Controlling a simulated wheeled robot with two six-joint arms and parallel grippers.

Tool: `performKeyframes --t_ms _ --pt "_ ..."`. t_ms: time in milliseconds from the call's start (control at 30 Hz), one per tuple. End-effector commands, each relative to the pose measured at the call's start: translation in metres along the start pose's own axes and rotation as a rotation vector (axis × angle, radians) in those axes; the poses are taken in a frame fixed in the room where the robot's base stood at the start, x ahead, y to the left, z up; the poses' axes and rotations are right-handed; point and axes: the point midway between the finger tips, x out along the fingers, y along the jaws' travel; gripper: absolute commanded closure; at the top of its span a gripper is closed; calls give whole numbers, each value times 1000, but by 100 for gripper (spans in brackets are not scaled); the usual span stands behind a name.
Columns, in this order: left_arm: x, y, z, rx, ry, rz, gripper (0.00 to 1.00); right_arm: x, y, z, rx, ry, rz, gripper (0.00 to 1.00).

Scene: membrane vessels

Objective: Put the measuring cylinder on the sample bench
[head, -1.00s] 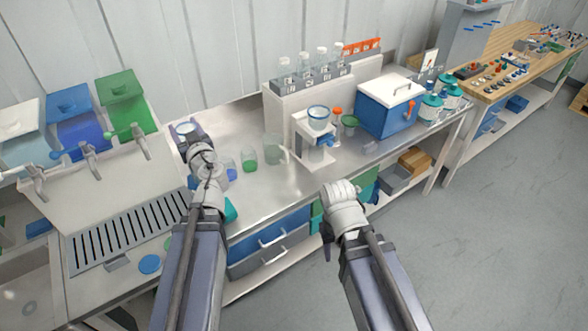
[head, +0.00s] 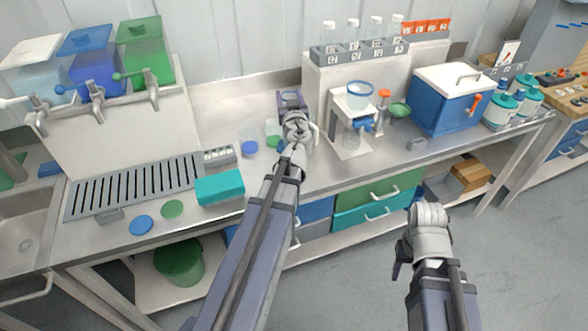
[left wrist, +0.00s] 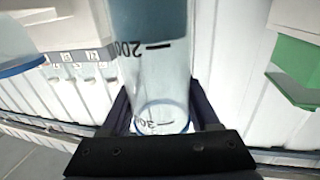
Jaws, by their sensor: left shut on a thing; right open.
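The measuring cylinder (left wrist: 150,65) is clear, with black graduation marks, and fills the middle of the left wrist view. My left gripper (left wrist: 160,125) is shut around it. In the head view my left gripper (head: 291,98) is over the rear of the steel bench (head: 330,180), and only a small bluish round part of the cylinder shows between its jaws. The arm hides the rest. My right gripper (head: 398,268) is open and empty, low in front of the bench. A wooden bench (head: 566,100) stands at the far right; no label shows which bench is the sample bench.
A blue beaker (head: 248,141) and a green-bottomed beaker (head: 272,137) stand left of my left gripper. A white stand (head: 345,135), a blue cooler box (head: 450,98) and teal-banded jars (head: 505,107) are to its right. A teal box (head: 219,188) lies near the front edge.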

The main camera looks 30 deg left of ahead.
Motion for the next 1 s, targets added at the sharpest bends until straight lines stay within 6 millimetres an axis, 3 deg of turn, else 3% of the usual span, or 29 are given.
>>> performKeyframes --t_ms 33,233,567,1000 --pt "23 0 3 0 0 4 100 3 0 0 -1 0 0 50" --pt "53 -4 1 0 0 30 100 1 0 0 -1 0 0 50" --pt "56 -5 9 0 0 35 100 9 -1 0 -1 0 0 50" --pt "56 -5 66 0 0 35 100 65 -6 -4 -1 0 0 50"
